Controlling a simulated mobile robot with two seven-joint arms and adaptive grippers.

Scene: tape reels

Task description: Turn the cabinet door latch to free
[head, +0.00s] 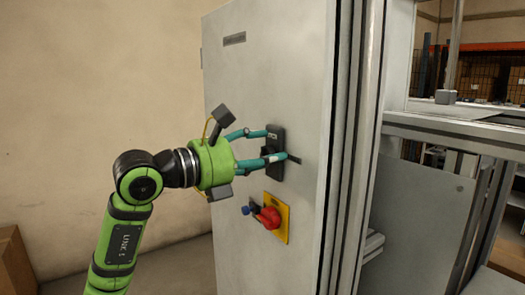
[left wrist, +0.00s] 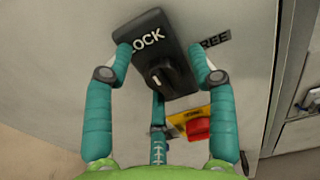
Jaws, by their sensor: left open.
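The black cabinet door latch (head: 276,138) is on the upper part of the grey cabinet door (head: 232,80). In the left wrist view the latch (left wrist: 165,75) shows the word LOCK and a raised knob with a white line. A FREE label (left wrist: 216,39) is on the door just right of it, partly covered. My left gripper (head: 274,145), green with teal fingers, is open at the latch. In the left wrist view its fingertips (left wrist: 160,50) lie on either side of the latch, with a third finger below. I cannot tell whether they touch it. My right gripper is not in view.
A red rotary switch (head: 268,217) on a yellow plate (head: 282,209) sits on the door just below the latch, close under my gripper. The machine frame (head: 430,190) stands to the right. A plain wall (head: 90,80) is behind on the left.

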